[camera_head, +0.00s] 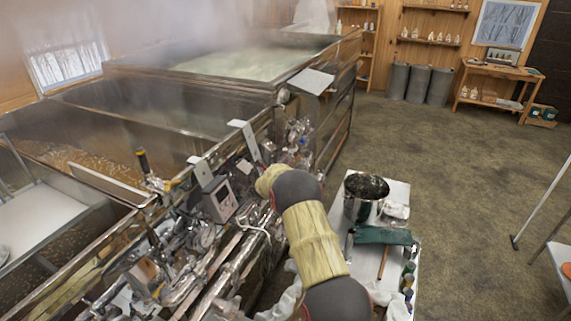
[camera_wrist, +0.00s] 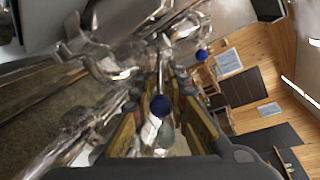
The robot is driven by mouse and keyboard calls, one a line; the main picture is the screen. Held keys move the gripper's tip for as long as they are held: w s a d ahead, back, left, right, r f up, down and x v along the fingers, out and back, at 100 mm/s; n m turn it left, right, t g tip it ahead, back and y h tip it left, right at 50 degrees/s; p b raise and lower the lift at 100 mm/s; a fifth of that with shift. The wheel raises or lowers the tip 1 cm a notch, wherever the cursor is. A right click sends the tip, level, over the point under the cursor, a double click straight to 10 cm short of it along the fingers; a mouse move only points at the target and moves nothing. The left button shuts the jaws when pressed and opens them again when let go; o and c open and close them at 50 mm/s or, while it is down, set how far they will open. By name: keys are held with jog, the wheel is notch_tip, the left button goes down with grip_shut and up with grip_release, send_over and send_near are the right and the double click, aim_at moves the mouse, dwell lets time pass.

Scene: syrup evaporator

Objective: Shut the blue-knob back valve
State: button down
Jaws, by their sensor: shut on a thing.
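In the wrist view my gripper (camera_wrist: 162,92) reaches into shiny metal pipework. Its two yellow-padded fingers stand on either side of a dark blue round knob (camera_wrist: 160,106) and are shut on it. A second blue knob (camera_wrist: 201,55) shows farther off on the pipework, up and to the right. I cannot tell from the picture which one is the back valve. In the head view my arm reaches over the evaporator's piped side, and my gripper and the held knob cannot be made out there. The metal stem and lever behind the held knob are partly hidden.
The steaming evaporator pans (camera_head: 150,108) fill the left. Crowded pipes and valves (camera_head: 180,250) run along their near side. A white bench (camera_head: 395,205) with a dark-topped metal pot (camera_head: 364,198) and a green item (camera_head: 382,235) stands right of my arm. Open floor (camera_head: 460,170) lies beyond.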

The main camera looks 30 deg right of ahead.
jog(key=shift+d+f+b, duration=0.1)
jog(key=shift+d+b, duration=0.05)
jog(key=shift+b, duration=0.75)
jog(key=b, duration=0.2)
jog(key=n+t+y+b, duration=0.1)
jog(key=b, duration=0.1)
jog(key=shift+s+d, duration=0.15)
jog(key=shift+d, duration=0.2)
jog(key=shift+d+b, duration=0.1)
jog(key=shift+b, duration=0.75)
jog(key=y+b, duration=0.1)
jog(key=b, duration=0.2)
jog(key=n+t+b, duration=0.1)
jog(key=b, duration=0.3)
jog(key=shift+s+d+r+n+y, duration=0.15)
jog(key=shift+d+r+n+y, duration=0.15)
jog(key=shift+d+y, duration=0.1)
jog(key=shift+r, duration=0.1)
jog(key=c, duration=2.2)
grip_release()
jog(key=o, duration=0.4)
jog(key=shift+f, duration=0.2)
jog(key=shift+c, duration=0.2)
